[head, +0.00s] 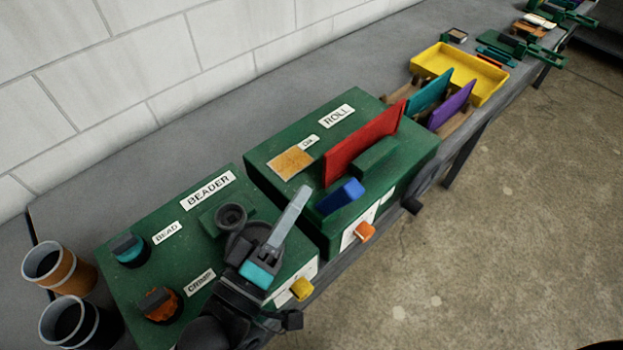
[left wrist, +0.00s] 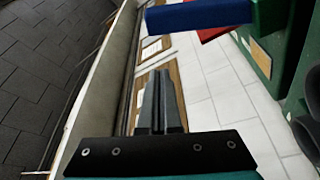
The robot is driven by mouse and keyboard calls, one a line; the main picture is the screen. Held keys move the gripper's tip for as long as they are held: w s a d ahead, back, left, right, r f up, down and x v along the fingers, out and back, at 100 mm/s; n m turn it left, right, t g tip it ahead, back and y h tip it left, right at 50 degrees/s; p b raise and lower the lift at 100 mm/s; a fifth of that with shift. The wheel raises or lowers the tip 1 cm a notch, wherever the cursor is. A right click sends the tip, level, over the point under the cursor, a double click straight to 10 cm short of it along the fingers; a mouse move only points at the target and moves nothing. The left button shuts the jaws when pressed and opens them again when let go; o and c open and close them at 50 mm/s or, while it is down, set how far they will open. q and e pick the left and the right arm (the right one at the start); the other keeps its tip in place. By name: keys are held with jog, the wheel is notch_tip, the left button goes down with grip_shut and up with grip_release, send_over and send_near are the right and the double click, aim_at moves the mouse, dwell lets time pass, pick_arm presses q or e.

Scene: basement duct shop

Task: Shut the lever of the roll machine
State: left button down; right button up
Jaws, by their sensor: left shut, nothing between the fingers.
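The roll machine (head: 262,160) is a green box marked ROLL on the bench, in the middle of the head view. A red panel (head: 362,143) stands upright on its top. A blue lever-like handle (head: 340,196) sticks out near its front; it also shows at the top of the left wrist view (left wrist: 200,15). My left gripper (head: 300,194) is shut and empty, left of the blue handle and apart from it, above the gap between the two machines. Its closed fingers show in the left wrist view (left wrist: 160,90). My right gripper is in neither view.
The green beader machine (head: 150,205) stands on the left, partly under my left arm. Orange (head: 365,232) and yellow (head: 302,289) knobs jut from the fronts. A yellow tray (head: 440,58) and upright coloured sheets stand farther right.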

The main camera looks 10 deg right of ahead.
pick_arm(q)
jog(key=v, duration=0.3)
jog(key=shift+s+a, duration=0.1)
jog(key=shift+a, duration=0.3)
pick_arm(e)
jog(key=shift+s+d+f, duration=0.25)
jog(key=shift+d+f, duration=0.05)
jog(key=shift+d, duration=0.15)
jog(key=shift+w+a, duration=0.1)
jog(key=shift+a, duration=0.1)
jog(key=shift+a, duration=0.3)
